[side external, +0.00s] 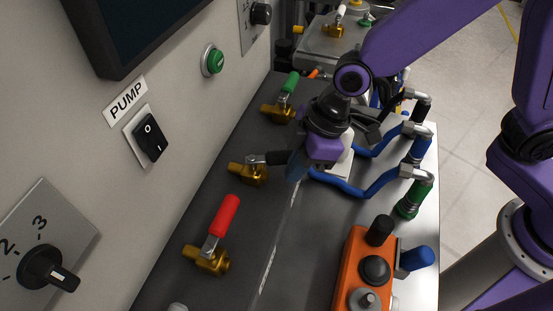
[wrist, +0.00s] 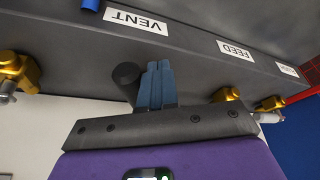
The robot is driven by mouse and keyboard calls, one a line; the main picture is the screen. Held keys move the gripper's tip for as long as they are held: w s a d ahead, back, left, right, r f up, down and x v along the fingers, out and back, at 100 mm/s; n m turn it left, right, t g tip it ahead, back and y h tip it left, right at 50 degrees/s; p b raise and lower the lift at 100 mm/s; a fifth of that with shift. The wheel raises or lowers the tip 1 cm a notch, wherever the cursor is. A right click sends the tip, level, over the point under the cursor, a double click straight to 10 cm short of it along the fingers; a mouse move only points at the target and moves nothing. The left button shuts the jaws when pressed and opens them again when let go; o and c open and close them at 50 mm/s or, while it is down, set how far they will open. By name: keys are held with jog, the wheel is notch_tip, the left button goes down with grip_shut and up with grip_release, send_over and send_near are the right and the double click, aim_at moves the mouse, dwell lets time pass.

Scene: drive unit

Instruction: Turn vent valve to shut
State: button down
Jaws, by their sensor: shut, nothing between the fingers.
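My gripper (side external: 296,166) is low over the dark bench top, with its blue fingers (wrist: 155,86) shut and empty. A valve with a brass body (side external: 248,174) has a black handle (side external: 277,158) that points right, toward my fingers. In the wrist view the black handle (wrist: 127,74) is just left of the fingers; I cannot tell whether they touch. The VENT label (wrist: 136,20) lies beyond this handle, upside down in the wrist view. My gripper hides part of the valve.
A red-handled valve (side external: 222,220) is in front and a green-handled one (side external: 287,85) behind. Blue hoses (side external: 350,187) run on the right. An orange control box (side external: 362,271) stands at front right. The panel with the PUMP switch (side external: 149,138) rises on the left. The FEED label (wrist: 235,49) is right of VENT.

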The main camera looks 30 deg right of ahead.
jog(key=shift+w+d, duration=0.55)
jog(key=shift+w, duration=0.25)
jog(key=shift+w+d, duration=0.35)
jog(key=shift+w, duration=0.45)
jog(key=shift+w+d, duration=0.15)
jog(key=shift+w, duration=0.55)
